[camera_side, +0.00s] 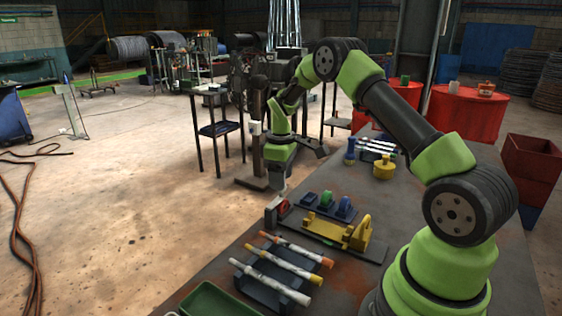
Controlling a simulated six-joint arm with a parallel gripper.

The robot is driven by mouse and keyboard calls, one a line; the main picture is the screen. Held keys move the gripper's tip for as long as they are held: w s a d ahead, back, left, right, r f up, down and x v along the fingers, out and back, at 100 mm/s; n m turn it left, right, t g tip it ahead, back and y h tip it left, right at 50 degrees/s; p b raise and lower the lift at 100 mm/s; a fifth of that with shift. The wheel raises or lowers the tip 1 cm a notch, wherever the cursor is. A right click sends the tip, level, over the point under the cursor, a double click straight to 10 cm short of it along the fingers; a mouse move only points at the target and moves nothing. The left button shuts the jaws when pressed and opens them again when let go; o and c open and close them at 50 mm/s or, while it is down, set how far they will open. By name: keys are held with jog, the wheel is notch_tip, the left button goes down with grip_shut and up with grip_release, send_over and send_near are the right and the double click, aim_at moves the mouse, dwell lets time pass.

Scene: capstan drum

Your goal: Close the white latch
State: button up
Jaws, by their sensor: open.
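My gripper (299,168) hangs over the far left edge of the grey table, with its two fingers spread and nothing seen between them. A small pale piece with a red part (277,209) stands at the table's left edge, a little below my gripper in the picture and apart from it. I cannot tell whether this piece is the white latch. No other white latch can be made out, and whether it is open or closed cannot be seen.
A dark board with blue and green fixtures (326,200) and a yellow fixture on a plate (336,231) are close by. A rack of marked white rods (279,267) and a green tray (207,301) lie nearer. Yellow and blue pieces (383,167) stand farther back.

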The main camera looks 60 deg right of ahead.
notch_tip(320, 180, up, 8)
jog(key=shift+r, duration=0.2)
dwell(0.3)
